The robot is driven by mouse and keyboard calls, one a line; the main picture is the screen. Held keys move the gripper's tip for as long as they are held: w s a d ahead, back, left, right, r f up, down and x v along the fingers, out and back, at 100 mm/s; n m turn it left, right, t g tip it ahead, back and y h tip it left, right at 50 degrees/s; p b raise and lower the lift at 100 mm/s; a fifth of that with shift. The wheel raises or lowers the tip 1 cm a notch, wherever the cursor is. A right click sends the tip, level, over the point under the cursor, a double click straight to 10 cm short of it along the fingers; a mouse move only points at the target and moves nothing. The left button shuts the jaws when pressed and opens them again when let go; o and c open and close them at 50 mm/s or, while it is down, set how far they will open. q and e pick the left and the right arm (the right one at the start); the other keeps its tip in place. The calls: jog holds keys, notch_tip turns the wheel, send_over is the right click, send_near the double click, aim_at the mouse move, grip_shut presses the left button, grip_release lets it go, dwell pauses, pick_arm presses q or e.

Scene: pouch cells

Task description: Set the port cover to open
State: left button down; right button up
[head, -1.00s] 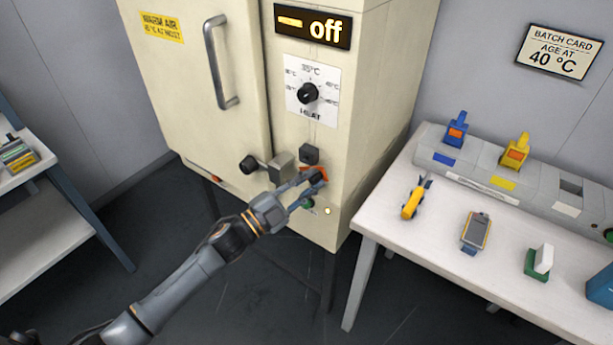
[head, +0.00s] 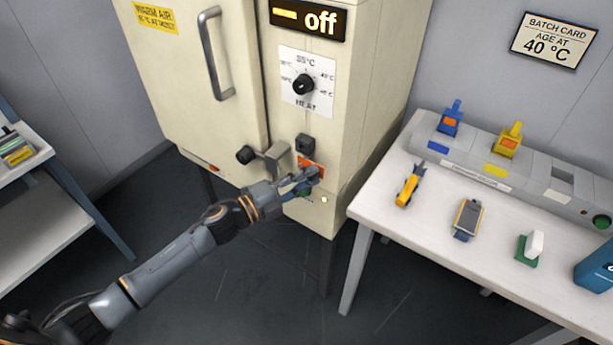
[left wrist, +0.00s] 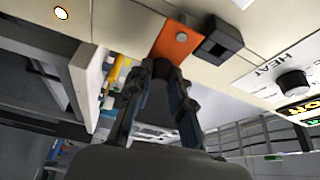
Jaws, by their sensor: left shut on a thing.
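The cream oven cabinet (head: 362,110) carries a black square port-like fitting (head: 305,145) on its front. Just below it is an orange plate, seemingly the port cover (head: 318,164). In the left wrist view, the orange plate (left wrist: 177,46) has a round grey stud and lies beside the black fitting (left wrist: 222,42). My left gripper (head: 312,176) is at the lower end of the orange plate. Its fingers (left wrist: 163,68) are closed together there, and they hide the part they grip. My right gripper is not in view.
The heat dial (head: 303,84) is above, under a display reading "off". A white table (head: 408,225) with several small devices stands to the right. The dark floor in front is open.

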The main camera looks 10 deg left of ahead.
pick_arm(q)
jog(key=c, duration=1.2)
grip_release()
jog(key=shift+s, duration=0.1)
jog(key=v, duration=1.2)
jog(key=shift+f, duration=0.1)
